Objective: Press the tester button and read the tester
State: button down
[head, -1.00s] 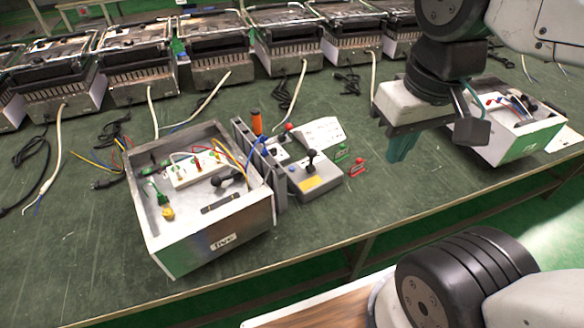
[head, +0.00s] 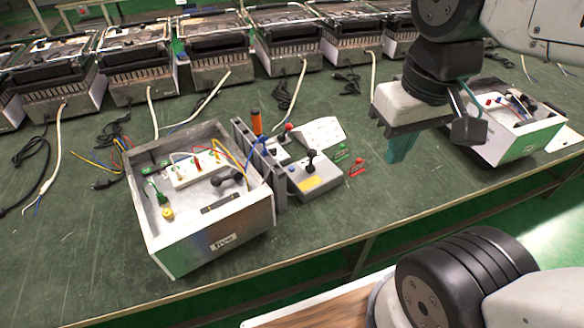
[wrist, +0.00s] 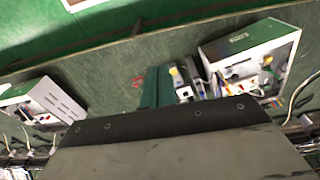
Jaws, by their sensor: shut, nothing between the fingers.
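A grey box (head: 322,184) with a yellow label, a black knob and a small blue button (head: 292,168) stands mid-table in the head view; it looks like the tester. Its reading cannot be made out. My gripper (head: 398,157) has teal fingers, shut and empty, pointing down above the table to the right of the grey box, clearly apart from it. In the wrist view the teal fingers (wrist: 157,88) show together, and the grey box with its yellow label (wrist: 177,76) is partly hidden beside them.
A white open box with wiring (head: 250,225) stands left of the grey box, with grey upright plates (head: 277,185) between them. Red and green clips (head: 357,167) lie on the right. Several grill units (head: 215,55) line the back.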

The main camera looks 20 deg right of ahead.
jog(key=n+t+y, duration=0.1)
jog(key=n+t, duration=0.7)
jog(key=n, duration=2)
send_over(293, 172)
notch_tip(293, 172, down, 28)
jog(key=shift+f, duration=4.4)
